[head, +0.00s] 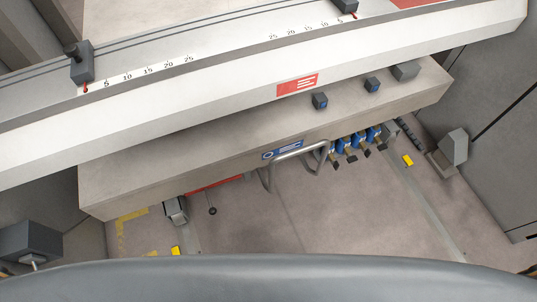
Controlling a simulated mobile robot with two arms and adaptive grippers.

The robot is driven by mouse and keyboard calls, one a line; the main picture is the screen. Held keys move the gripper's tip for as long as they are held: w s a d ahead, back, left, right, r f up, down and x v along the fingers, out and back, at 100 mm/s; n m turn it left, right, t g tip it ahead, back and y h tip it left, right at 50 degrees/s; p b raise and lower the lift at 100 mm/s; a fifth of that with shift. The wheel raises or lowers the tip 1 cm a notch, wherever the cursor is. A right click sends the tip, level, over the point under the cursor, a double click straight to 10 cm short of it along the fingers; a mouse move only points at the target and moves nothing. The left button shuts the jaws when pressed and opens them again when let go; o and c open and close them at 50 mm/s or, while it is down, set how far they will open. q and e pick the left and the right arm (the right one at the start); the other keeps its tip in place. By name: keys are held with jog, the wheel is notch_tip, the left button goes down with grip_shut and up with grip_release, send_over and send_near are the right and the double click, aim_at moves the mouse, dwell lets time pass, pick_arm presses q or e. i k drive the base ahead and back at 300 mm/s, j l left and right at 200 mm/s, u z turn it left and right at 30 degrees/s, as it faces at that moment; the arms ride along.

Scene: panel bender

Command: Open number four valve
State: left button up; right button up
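A row of several blue valves (357,140) with dark handles sits under the front edge of the machine's beige ledge, right of the middle in the head view. They are small and close together. No numbers on them can be read, so I cannot tell which one is number four. I cannot tell whether each handle is open or closed. Neither of my grippers shows in the head view.
A bent metal rail (294,155) stands just left of the valves. Above is the beige ledge (190,165) and a white ruler beam (230,85). A grey pedal-like box (453,146) is at right. The floor (310,215) below is mostly clear.

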aim_at(381, 147)
jog(key=z, duration=1.2)
jog(key=i+l+u, duration=0.1)
jog(key=i+l, duration=0.15)
jog(key=l, duration=0.15)
jog(key=i+l+u, duration=0.1)
jog(key=i+l, duration=0.15)
jog(key=l, duration=0.15)
